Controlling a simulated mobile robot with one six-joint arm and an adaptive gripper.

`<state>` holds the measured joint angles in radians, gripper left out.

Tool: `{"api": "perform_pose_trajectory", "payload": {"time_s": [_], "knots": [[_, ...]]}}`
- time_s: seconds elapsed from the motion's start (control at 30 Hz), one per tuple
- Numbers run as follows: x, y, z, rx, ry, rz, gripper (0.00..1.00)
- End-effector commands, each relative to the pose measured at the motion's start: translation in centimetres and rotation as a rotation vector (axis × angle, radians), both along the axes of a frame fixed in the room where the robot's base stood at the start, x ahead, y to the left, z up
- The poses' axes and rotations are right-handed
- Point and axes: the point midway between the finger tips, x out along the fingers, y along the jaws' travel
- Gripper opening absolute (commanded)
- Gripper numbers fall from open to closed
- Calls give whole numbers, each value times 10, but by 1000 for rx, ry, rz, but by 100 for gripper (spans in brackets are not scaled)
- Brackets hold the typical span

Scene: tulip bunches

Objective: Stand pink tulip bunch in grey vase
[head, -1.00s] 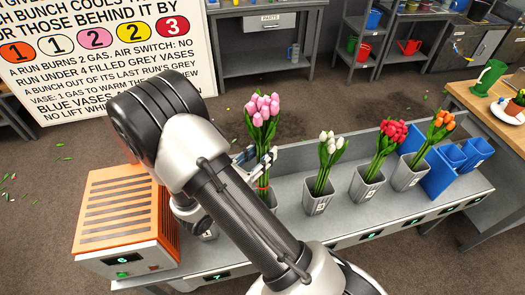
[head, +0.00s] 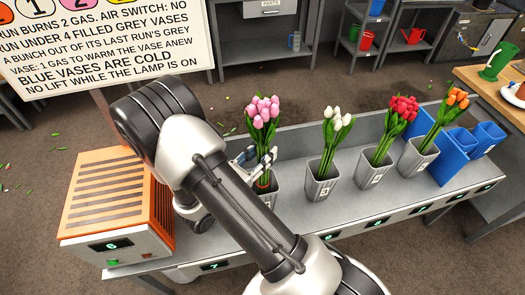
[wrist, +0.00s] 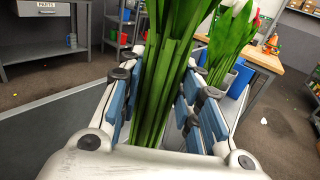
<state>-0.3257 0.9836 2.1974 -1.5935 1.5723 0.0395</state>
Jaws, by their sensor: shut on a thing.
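The pink tulip bunch (head: 263,112) is upright, with a reddish band low on its green stems. My gripper (head: 258,160) is shut on the stems; in the wrist view the blue pads of my gripper (wrist: 160,95) flank the stems (wrist: 165,80). A grey vase (head: 270,196) stands directly below the bunch, partly hidden by my arm. The lower stems meet its mouth in the picture, but I cannot tell how deep they reach. Other grey vases hold white tulips (head: 336,125), red tulips (head: 401,108) and orange tulips (head: 457,98).
The vases stand on a grey bench (head: 350,203) with lit green displays along its front. Empty blue vases (head: 487,138) are at its right end. An orange-topped box (head: 115,195) is on the left. A rules board (head: 100,40) stands behind.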

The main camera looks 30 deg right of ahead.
Motion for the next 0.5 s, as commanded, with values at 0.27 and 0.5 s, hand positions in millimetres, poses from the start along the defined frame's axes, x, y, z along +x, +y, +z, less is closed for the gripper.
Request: {"api": "perform_pose_trajectory", "payload": {"time_s": [0.27,0.5], "knots": [[0,0,-30,-1,1,0,0],[0,0,-51,-2,2,0,0]]}}
